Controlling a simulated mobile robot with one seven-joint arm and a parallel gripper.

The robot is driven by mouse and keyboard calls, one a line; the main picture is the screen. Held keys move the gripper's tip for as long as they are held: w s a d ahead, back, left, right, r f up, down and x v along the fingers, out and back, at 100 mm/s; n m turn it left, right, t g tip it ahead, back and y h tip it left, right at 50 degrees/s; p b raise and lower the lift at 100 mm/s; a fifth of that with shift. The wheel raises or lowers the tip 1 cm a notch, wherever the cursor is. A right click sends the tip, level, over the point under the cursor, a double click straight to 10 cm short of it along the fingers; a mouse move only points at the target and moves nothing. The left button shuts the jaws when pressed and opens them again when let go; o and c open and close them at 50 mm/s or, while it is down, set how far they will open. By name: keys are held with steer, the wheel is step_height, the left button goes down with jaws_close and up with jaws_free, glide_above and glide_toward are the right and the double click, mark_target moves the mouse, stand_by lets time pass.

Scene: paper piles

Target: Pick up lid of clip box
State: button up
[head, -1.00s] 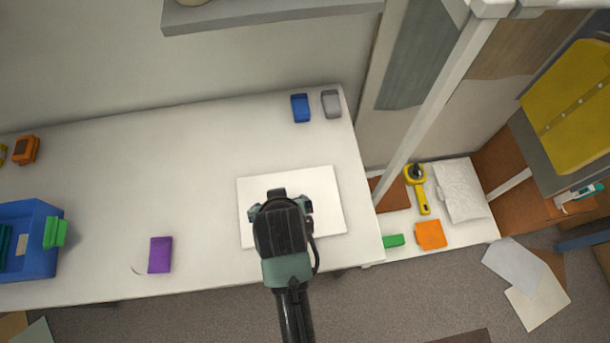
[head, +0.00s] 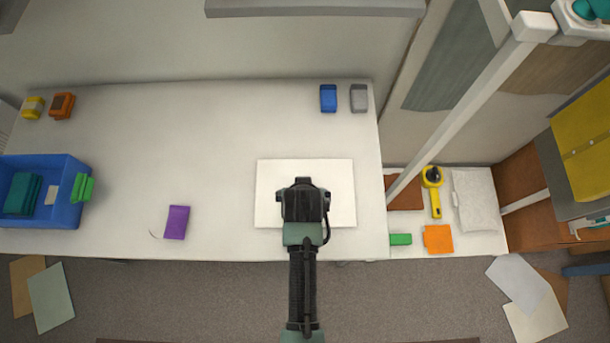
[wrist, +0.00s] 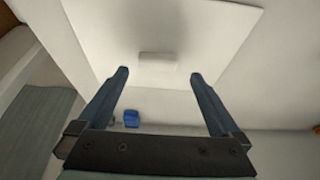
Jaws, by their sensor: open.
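A white flat rectangular panel (head: 275,178), which looks like the lid, lies on the white table near its right end. In the wrist view the panel (wrist: 215,30) has a pale raised handle (wrist: 157,62) at its middle. My gripper (head: 304,190) is above the panel and hides part of it in the head view. In the wrist view my gripper (wrist: 159,73) is open and empty, with one finger on each side of the handle in the picture. The fingers look apart from the handle; the exact height is hard to tell.
A blue block (head: 328,98) and a grey block (head: 359,98) sit at the table's back right. A purple item (head: 177,222) lies left of the panel. A blue bin (head: 60,215) stands at the left. A white post (head: 470,100) rises right of the table. The table's middle is clear.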

steer(key=shift+w+d+x, duration=0.1)
steer(key=shift+x, duration=1.1)
steer(key=shift+w+d+x, duration=0.1)
steer(key=shift+w+x, duration=0.05)
steer(key=shift+x, duration=1.05)
steer(key=shift+r, duration=0.1)
steer(key=shift+c, duration=0.2)
steer(key=c, duration=1.3)
